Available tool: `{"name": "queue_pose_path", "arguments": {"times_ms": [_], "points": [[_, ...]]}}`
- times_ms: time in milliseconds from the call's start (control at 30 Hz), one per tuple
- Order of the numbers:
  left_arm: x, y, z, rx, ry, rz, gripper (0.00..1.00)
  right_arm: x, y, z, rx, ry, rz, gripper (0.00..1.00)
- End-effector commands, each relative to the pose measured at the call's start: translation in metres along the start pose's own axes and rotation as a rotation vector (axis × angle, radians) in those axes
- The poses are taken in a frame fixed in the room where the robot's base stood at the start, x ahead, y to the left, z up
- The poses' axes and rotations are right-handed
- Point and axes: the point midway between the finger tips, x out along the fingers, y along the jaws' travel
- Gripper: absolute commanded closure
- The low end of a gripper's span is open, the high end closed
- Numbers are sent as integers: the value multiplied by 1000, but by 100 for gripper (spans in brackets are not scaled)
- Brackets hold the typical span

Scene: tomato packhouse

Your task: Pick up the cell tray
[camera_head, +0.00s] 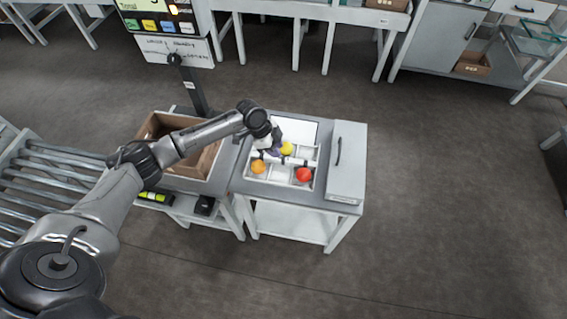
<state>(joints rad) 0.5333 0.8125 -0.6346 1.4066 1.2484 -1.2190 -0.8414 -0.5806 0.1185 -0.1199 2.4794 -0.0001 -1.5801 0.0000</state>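The cell tray (280,173) is white with divided cells and sits on a small grey table. It holds an orange tomato (258,167) at the front left, a red tomato (304,174) at the front right and a yellow tomato (287,147) at the back. A cell between the orange and red ones looks empty. My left gripper (284,157) is over the back middle of the tray, its arm reaching in from the left. It is too small to tell whether its fingers are open, shut or touching the tray. The gripper and wrist hide part of the tray's back left. My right gripper is out of view.
A brown open crate (207,160) stands left of the tray on an adjoining table. A grey box with a dark handle (347,160) is close to the tray's right. A white board (300,129) lies behind it. A roller conveyor (50,180) is at the far left. Floor at right is clear.

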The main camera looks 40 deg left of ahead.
Motion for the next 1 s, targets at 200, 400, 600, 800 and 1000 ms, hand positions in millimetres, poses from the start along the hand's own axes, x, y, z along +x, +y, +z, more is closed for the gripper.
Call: {"name": "queue_pose_path", "arguments": {"times_ms": [200,400,600,800,1000], "points": [[8,0,0,0,0,0,72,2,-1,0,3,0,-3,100],[24,1,1,1,-1,0,72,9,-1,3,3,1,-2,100],[51,2,1,0,0,0,72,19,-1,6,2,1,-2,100],[59,2,0,0,-1,0,72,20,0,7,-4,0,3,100],[58,2,0,0,-1,-1,79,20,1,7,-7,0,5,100]]}}
